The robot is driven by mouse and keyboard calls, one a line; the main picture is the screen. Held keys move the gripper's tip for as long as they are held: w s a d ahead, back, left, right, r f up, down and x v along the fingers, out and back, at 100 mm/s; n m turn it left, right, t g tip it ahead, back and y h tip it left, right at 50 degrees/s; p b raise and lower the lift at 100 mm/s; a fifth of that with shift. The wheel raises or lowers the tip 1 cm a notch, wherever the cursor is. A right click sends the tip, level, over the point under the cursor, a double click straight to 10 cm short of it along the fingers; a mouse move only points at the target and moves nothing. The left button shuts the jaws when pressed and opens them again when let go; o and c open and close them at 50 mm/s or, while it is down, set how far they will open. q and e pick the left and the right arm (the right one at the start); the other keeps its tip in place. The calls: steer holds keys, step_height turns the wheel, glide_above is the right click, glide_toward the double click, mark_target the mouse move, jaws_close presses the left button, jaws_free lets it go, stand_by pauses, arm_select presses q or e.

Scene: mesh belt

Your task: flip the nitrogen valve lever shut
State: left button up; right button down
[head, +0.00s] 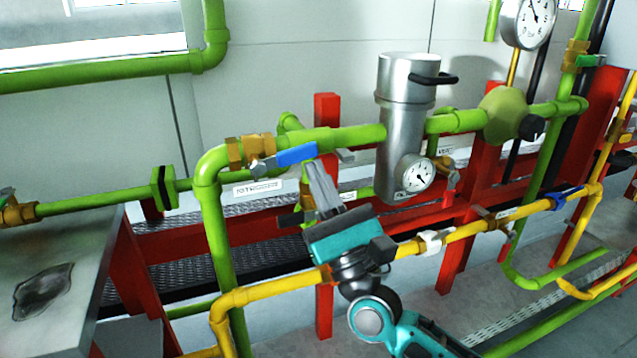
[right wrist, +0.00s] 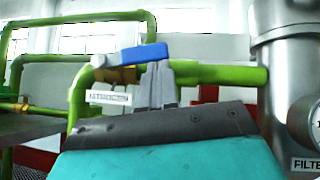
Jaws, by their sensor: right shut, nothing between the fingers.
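My left gripper is not in view.
A silver filter cylinder (head: 400,125) with a gauge (head: 415,173) stands right of the valve. A yellow pipe (head: 280,287) runs below, near my right wrist. A red post (head: 327,108) rises behind the green pipe. A grey table (head: 65,245) is at the left.

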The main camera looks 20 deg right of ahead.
steer(key=n+y, duration=0.1)
steer(key=r+n+g+y, duration=0.1)
steer(key=n, duration=0.1)
steer(key=r+n+g+y+p, duration=0.1)
steer(key=shift+d+y, duration=0.2)
steer(key=shift+y, duration=0.2)
arm_select(q)
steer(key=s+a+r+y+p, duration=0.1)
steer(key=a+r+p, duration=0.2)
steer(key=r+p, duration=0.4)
steer(key=p, duration=0.3)
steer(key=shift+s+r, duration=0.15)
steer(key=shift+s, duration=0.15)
arm_select(e)
step_height(320, 180, up, 7)
steer(key=a+n+g+y, duration=0.2)
steer(key=n+g+y, duration=0.3)
steer(key=n+g, duration=0.4)
steer(key=n, duration=0.5)
steer(key=shift+a+f, duration=0.2)
steer(key=shift+a, duration=0.05)
